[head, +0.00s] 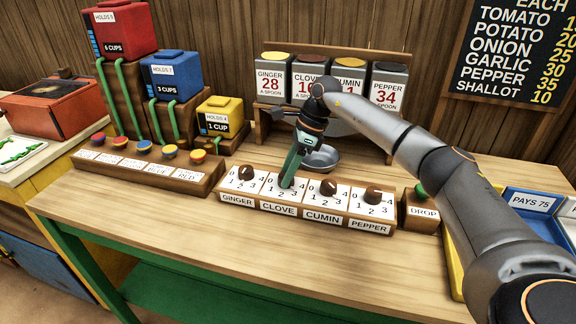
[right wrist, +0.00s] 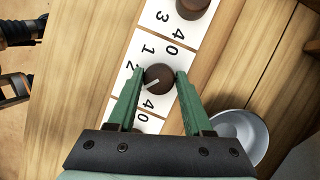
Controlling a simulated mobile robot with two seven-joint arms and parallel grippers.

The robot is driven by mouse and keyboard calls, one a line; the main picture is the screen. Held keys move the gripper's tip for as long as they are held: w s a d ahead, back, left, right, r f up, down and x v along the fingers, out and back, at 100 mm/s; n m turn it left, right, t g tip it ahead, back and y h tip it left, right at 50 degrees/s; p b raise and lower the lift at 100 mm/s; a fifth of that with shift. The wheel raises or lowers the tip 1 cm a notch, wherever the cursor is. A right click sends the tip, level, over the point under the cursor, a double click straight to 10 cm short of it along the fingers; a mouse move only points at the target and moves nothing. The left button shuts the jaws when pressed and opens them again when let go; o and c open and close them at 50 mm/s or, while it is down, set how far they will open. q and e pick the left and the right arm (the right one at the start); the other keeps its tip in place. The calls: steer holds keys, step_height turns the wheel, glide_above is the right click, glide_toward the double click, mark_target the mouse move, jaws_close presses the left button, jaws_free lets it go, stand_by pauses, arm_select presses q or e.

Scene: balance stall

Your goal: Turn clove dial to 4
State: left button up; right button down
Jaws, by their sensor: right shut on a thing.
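The dial row (head: 300,212) has four dials, labelled ginger, cumin and pepper besides clove. My right gripper (head: 288,178) reaches down onto the clove dial, which it mostly hides in the head view. In the right wrist view, the brown round clove dial (right wrist: 158,78) sits between the green fingertips of my right gripper (right wrist: 160,76), which are shut on its two sides. A pale pointer mark on the dial points to the lower left of that view. Fingers cover part of the number plate, so I cannot tell which number it points at. My left gripper is not in view.
The ginger dial (head: 246,172), cumin dial (head: 328,187) and pepper dial (head: 373,195) stand close by. A metal bowl (head: 322,158) is behind the row, under the spice bins. A green drop button (head: 421,190) is at the right. The table front is clear.

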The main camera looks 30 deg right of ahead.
steer(key=n+g, duration=0.1)
steer(key=n, duration=0.1)
steer(key=shift+w+r+n, duration=0.1)
steer(key=shift+w+n, duration=0.05)
steer(key=shift+n, duration=0.25)
steer(key=n+g, duration=0.1)
steer(key=n, duration=0.2)
steer(key=shift+n+g, duration=0.3)
arm_select(q)
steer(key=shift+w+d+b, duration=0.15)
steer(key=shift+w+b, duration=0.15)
steer(key=shift+b, duration=0.05)
arm_select(e)
steer(key=shift+n, duration=0.7)
steer(key=shift+c, duration=1.6)
jaws_free()
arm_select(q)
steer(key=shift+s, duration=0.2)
